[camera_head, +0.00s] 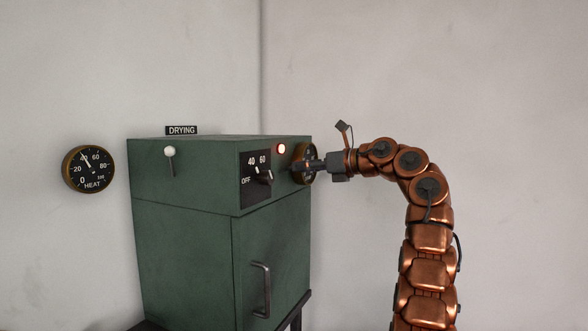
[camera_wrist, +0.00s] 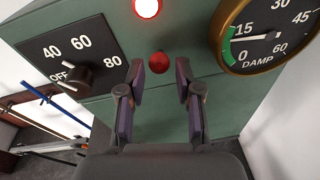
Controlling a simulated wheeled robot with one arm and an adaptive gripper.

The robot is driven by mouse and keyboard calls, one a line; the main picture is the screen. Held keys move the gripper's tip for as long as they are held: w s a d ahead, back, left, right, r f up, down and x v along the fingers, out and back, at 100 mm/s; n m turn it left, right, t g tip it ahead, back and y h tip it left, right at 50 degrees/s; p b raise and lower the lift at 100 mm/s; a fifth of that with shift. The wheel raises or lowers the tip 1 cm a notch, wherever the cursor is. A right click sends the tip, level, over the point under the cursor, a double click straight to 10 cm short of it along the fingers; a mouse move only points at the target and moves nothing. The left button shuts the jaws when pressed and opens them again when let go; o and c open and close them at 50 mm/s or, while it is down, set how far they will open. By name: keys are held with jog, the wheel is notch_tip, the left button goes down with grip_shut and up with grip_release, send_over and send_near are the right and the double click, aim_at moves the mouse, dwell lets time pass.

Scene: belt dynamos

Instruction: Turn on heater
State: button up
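The heater appears to be a green cabinet (camera_head: 180,240) under a DRYING sign (camera_head: 181,130). Its front has a black dial knob (camera_head: 263,178) on a plate marked OFF, 40, 60; the wrist view shows the knob (camera_wrist: 79,79) and 80 too, its white mark near OFF. A lit red lamp (camera_head: 281,149) is above; it also shows in the wrist view (camera_wrist: 147,8). A small red button (camera_wrist: 158,62) sits below it. My gripper (camera_wrist: 159,72) is open and empty in front of this button, one finger on each side; contact cannot be told. A white-tipped lever (camera_head: 170,152) sits at its slot's top on the left side.
A brass DAMP gauge (camera_wrist: 262,38) is right of the button, its needle low, between 0 and 15. A HEAT gauge (camera_head: 89,169) hangs on the left wall, needle near 40. The lower door has a metal handle (camera_head: 262,289). Rods (camera_wrist: 50,112) stand at lower left in the wrist view.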

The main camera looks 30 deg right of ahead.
jog(key=v, duration=0.8)
jog(key=shift+a, duration=0.2)
